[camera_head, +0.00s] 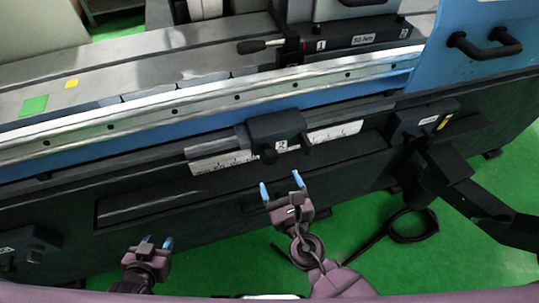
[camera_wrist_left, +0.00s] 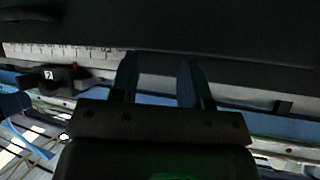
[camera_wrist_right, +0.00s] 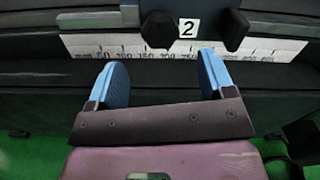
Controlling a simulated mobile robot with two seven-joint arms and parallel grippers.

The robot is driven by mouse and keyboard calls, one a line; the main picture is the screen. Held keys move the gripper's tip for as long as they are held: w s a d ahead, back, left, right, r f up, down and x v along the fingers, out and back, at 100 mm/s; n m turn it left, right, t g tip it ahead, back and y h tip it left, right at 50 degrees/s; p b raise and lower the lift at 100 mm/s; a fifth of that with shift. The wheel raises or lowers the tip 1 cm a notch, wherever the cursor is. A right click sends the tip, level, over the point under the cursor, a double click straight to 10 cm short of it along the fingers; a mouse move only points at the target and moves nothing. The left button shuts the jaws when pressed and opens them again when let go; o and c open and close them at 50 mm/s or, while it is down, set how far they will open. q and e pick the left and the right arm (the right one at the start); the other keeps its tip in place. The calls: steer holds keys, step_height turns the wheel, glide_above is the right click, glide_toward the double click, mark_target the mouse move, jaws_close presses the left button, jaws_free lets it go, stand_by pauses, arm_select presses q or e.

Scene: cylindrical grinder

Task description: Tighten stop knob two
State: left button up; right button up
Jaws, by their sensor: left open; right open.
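The stop block marked 2 (camera_head: 275,127) sits on the scale rail at the front of the machine. In the right wrist view, a dark rounded knob (camera_wrist_right: 160,30) is left of the 2 label (camera_wrist_right: 188,27), and a second dark knob-like piece (camera_wrist_right: 235,30) is right of it; I cannot tell which one tightens. My right gripper (camera_head: 282,190) is open and empty, below and in front of this block, apart from it; its blue fingers (camera_wrist_right: 163,72) point toward the rail. My left gripper (camera_head: 155,243) is open and empty, low at the left, well away from the block.
A white ruler scale (camera_head: 225,162) runs behind the block. A dark ledge (camera_head: 150,200) lies below it. Another dark block (camera_head: 418,120) and a dark arm-like bracket (camera_head: 465,185) stand to the right. A blue panel (camera_head: 480,40) with a handle is at upper right. Green floor (camera_head: 230,260) is in front.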

mark_target(271, 160)
steer(key=x, duration=0.8)
steer(key=shift+w+a, duration=0.1)
steer(key=shift+w, duration=0.2)
arm_select(q)
steer(key=shift+s+f, duration=0.15)
steer(key=shift+s, duration=0.25)
arm_select(e)
steer(key=shift+w, duration=0.1)
steer(key=shift+c, duration=0.6)
steer(key=c, duration=0.8)
arm_select(q)
steer(key=shift+w, duration=0.25)
